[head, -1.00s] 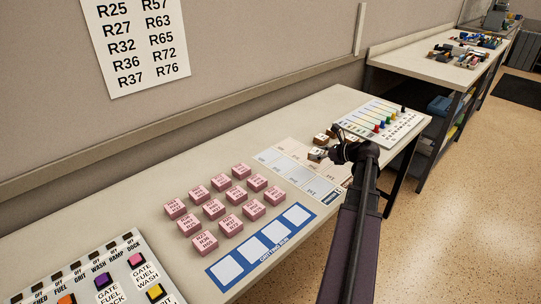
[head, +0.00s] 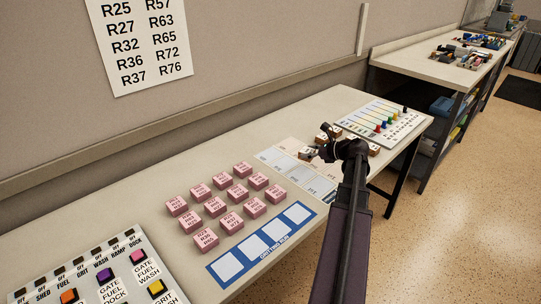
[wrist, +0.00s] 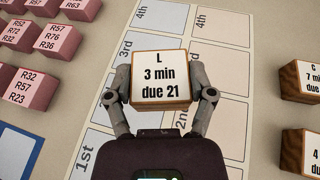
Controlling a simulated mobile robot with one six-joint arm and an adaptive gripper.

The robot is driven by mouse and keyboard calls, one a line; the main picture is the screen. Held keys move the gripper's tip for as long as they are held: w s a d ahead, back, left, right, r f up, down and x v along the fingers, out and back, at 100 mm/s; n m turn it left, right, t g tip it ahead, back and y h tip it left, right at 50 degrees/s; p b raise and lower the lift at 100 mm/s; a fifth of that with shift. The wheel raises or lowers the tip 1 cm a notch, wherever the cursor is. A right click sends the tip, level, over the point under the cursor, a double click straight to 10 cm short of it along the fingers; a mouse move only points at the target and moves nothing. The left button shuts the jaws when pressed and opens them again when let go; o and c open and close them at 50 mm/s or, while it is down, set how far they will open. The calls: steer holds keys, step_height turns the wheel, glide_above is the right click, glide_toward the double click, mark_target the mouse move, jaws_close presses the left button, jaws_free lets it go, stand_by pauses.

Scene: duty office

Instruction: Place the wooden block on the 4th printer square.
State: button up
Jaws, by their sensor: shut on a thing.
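My gripper (wrist: 160,95) is shut on a wooden block (wrist: 160,94) with a white top reading "L 3 min due 21". Its two fingers press the block's left and right sides. The block is over a printed sheet (wrist: 232,62) with two columns of squares; the block hides part of both. The left column's 4th square (wrist: 160,20) and the right column's 4th square (wrist: 222,22) are both empty beyond the block. I cannot read which column is the printer's. In the head view my gripper (head: 328,152) holds the block (head: 309,153) at the sheet's far right part.
Other wooden blocks (wrist: 304,82) stand right of the sheet. Several pink blocks (head: 232,222) lie left of it, behind a blue strip (head: 262,246) with white squares. A board with coloured pegs (head: 382,122) is at the table's far end. A button panel (head: 95,280) is at front left.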

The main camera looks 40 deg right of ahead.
steer(key=a+m+h, duration=0.1)
steer(key=a, duration=0.3)
steer(key=a+m+h, duration=0.1)
steer(key=a, duration=0.3)
steer(key=a+m+t+h, duration=0.1)
steer(key=a, duration=0.2)
steer(key=shift+w+a+r+h, duration=0.15)
steer(key=shift+w+a+h, duration=0.15)
steer(key=shift+w+a, duration=0.1)
steer(key=shift+w+d, duration=0.1)
steer(key=b, duration=0.1)
glide_above(272, 154)
steer(key=shift+f, duration=0.8)
steer(key=shift+f+b, duration=1.75)
steer(key=shift+b, duration=0.1)
steer(key=shift+f, duration=0.15)
